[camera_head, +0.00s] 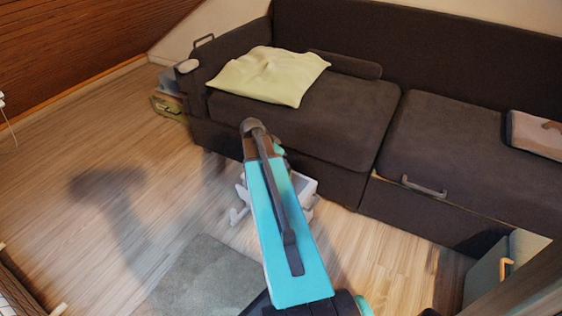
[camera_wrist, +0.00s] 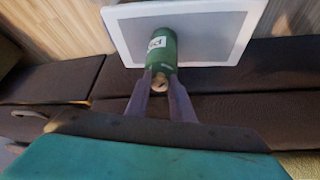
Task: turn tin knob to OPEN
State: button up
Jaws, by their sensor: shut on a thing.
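A green tin (camera_wrist: 162,47) with a white label shows in the wrist view; the label's lettering is too small to read. A small pale beige knob (camera_wrist: 161,85) is at the tin's near end, between the two grey fingers of my gripper (camera_wrist: 160,80). My gripper is shut on the knob. Which position the knob points to cannot be told. In the head view my teal arm hides the tin, the knob and my fingers.
The tin is against a white-rimmed grey panel or tray (camera_wrist: 212,37), which also shows beside my arm (camera_head: 305,184). A dark sofa (camera_head: 330,120) stands behind, with a yellow-green cloth (camera_head: 268,76) on it. A grey mat (camera_head: 205,275) lies on the floor; floor to the left is clear.

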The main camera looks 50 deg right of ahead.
dwell(0.3)
jog(key=shift+w+m+g, duration=0.15)
jog(key=shift+m+g, duration=0.35)
jog(key=shift+m, duration=0.5)
jog(key=shift+m+p, duration=0.35)
jog(key=shift+m, duration=0.15)
jog(key=shift+g, duration=0.3)
jog(key=shift+m+g+y+p, duration=0.3)
jog(key=shift+m+g+y, duration=0.1)
jog(key=shift+m, duration=1.1)
